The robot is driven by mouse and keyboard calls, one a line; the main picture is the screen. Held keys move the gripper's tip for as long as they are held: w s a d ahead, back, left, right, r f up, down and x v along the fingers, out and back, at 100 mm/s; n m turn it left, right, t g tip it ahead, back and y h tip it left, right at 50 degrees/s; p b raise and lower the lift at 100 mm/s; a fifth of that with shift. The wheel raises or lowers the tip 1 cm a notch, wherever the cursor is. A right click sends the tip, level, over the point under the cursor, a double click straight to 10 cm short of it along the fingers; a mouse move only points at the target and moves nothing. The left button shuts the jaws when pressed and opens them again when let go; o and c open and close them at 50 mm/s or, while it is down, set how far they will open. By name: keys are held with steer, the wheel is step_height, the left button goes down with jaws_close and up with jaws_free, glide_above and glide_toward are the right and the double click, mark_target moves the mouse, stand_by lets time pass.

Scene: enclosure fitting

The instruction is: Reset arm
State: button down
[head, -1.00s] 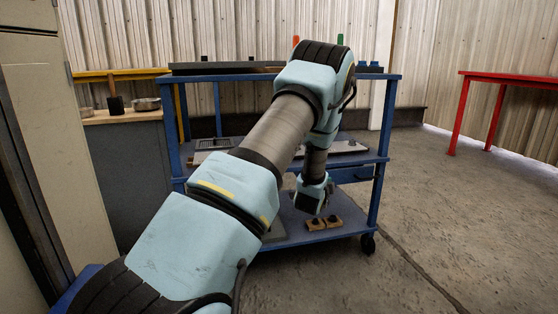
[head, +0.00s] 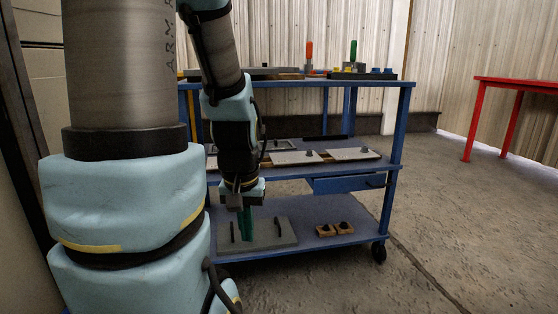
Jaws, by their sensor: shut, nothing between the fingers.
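My arm rises in the left foreground of the head view and bends down in front of the blue cart (head: 345,207). The fingers are together and I see nothing held. My gripper overlaps a grey plate with dark upright handles (head: 275,235) on the lower shelf; I cannot tell the gap between them. My arm hides the cart's left side.
Two small tan blocks (head: 335,229) lie on the lower shelf. Grey panels (head: 345,154) with knobs lie on the middle shelf, above a blue drawer (head: 345,184). Orange (head: 309,55) and green (head: 353,53) handles stand up top. A red table (head: 515,82) is at right; the floor between is clear.

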step_height(320, 180, up, 35)
steer(key=p, duration=3.3)
steer(key=shift+w, duration=0.1)
